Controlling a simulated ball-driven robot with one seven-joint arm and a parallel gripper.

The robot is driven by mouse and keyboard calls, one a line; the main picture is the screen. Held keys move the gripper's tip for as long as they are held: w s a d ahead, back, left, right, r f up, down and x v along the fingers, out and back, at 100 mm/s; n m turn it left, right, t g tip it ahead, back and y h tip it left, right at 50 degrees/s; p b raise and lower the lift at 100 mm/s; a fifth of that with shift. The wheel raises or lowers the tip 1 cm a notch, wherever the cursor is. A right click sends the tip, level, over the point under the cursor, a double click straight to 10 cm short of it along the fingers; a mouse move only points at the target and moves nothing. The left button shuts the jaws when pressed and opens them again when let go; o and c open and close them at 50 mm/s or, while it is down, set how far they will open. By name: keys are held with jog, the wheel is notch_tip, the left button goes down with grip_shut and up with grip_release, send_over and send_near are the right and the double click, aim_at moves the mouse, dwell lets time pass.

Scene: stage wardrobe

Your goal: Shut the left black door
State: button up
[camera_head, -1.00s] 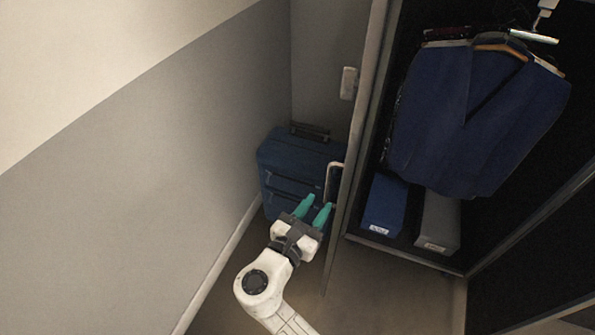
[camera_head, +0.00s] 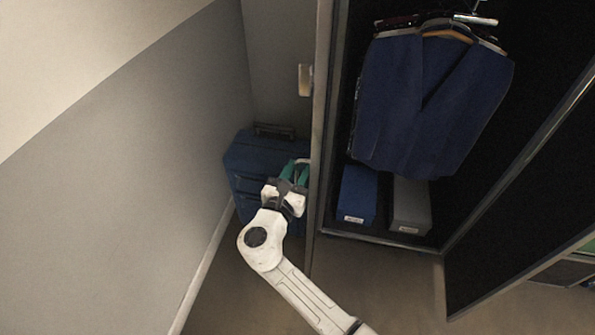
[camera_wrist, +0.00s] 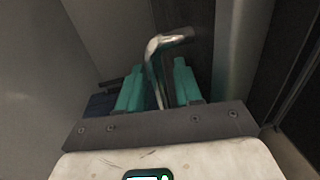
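The left black door (camera_head: 319,130) stands open and shows almost edge-on in the head view, left of the wardrobe opening. Its bent metal handle (camera_wrist: 166,40) is on the side facing away from the opening. My gripper (camera_head: 294,170) is beside this door at handle height. In the wrist view the two teal fingers of my gripper (camera_wrist: 158,88) are apart, with the handle between them. A gap shows between the finger bases. Whether a finger touches the handle is not clear. In the head view the fingers mostly hide the handle.
A blue suitcase (camera_head: 247,160) stands behind my gripper, by the grey wall (camera_head: 130,190). The wardrobe holds a hanging blue garment (camera_head: 430,100), a blue box (camera_head: 358,193) and a grey box (camera_head: 410,203). The right black door (camera_head: 500,230) is open too. The floor in front is clear.

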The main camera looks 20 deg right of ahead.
jog(key=shift+c, duration=0.2)
grip_shut()
dwell(0.4)
